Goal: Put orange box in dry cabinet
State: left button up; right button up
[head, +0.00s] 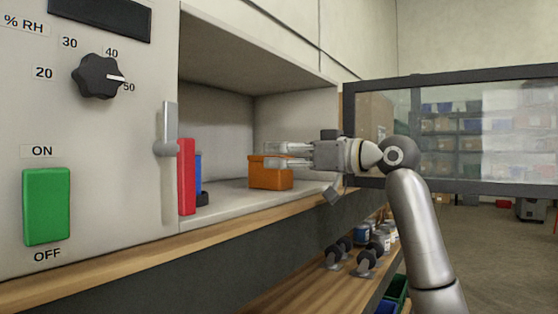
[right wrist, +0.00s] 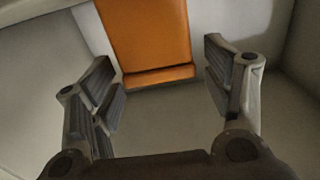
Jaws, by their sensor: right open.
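The orange box (head: 270,179) stands on the floor of the dry cabinet (head: 240,187), near the open right side. In the right wrist view the orange box (right wrist: 148,40) is ahead of the fingers, between their lines. My right gripper (head: 275,156) reaches into the cabinet from the right, at the box's upper part. In the right wrist view its two fingers (right wrist: 165,90) are spread apart, with nothing gripped between them. The cabinet's glass door (head: 450,130) is swung open to the right. My left gripper is not in view.
A red item (head: 186,177) and a blue item (head: 198,172) stand at the cabinet's left. The cabinet's front panel has a knob (head: 98,77) and a green switch (head: 46,206). Below, a wooden shelf (head: 300,280) holds dark-handled parts and jars. Cabinet floor between red item and box is clear.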

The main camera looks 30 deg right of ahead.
jog(key=b+v, duration=0.3)
jog(key=v, duration=0.7)
jog(key=shift+s+b, duration=0.15)
jog(key=shift+b, duration=0.15)
jog(key=shift+d+f, duration=0.1)
